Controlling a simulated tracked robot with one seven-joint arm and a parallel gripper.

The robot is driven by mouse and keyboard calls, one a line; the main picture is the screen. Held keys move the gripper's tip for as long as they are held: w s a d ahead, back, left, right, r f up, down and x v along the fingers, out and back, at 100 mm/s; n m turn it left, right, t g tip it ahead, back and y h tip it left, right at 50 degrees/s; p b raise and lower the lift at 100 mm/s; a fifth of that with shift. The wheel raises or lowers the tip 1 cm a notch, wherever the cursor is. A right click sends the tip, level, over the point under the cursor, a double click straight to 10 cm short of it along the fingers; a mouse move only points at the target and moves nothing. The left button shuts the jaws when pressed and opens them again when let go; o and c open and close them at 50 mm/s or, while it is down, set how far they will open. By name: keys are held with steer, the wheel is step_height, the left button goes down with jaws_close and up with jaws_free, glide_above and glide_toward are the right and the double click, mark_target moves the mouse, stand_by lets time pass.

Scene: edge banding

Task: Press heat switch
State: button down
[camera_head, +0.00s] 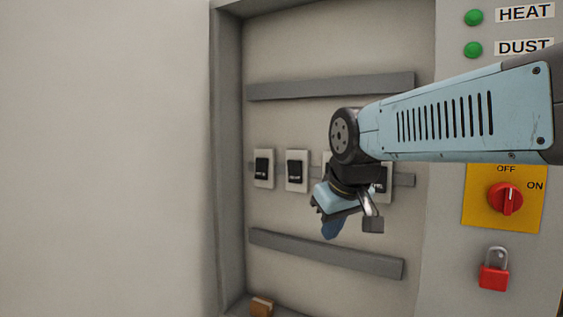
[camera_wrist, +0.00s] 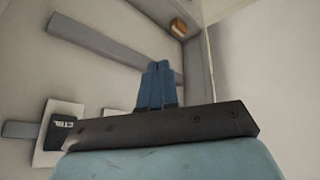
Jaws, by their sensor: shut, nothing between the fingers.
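Several black rocker switches on white plates sit in a row inside the recessed grey cabinet: a far-left switch (camera_head: 262,169), a second switch (camera_head: 297,171), and a right-hand switch (camera_head: 384,182) partly covered by my arm. Another plate behind my wrist is mostly hidden. The labels are too small to read, so I cannot tell which is the heat switch. A green lamp (camera_head: 473,17) beside a HEAT label is at top right. My gripper (camera_head: 330,229) is shut and empty, its blue fingers below the row. In the wrist view the fingers (camera_wrist: 156,83) are together, with one switch (camera_wrist: 61,133) at left.
Grey rails (camera_head: 330,87) cross the cabinet above and below the switches. A red rotary knob (camera_head: 505,199) on a yellow plate and a red padlock (camera_head: 494,275) are at right. A small brown block (camera_head: 262,307) lies at the cabinet bottom. The cabinet's left frame (camera_head: 226,160) stands out.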

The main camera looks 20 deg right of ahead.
mark_target(291, 161)
steer(key=w+a+r+n+t, duration=0.1)
steer(key=w+r+n, duration=0.4)
steer(key=w+r, duration=1.1)
steer(key=shift+w+a+r+n+t, duration=0.3)
steer(key=shift+w+a, duration=0.3)
steer(key=shift+w, duration=0.5)
steer(key=w+d+f, duration=0.1)
steer(key=w+f, duration=0.4)
steer(key=w+d+f, duration=0.1)
steer(key=w+f, duration=0.1)
steer(key=w, duration=0.1)
steer(key=shift+w+d+f, duration=0.15)
steer(key=shift+d+f, duration=0.1)
steer(key=shift+d, duration=0.1)
steer(key=shift+w+d+r, duration=0.1)
steer(key=shift+w+d, duration=0.3)
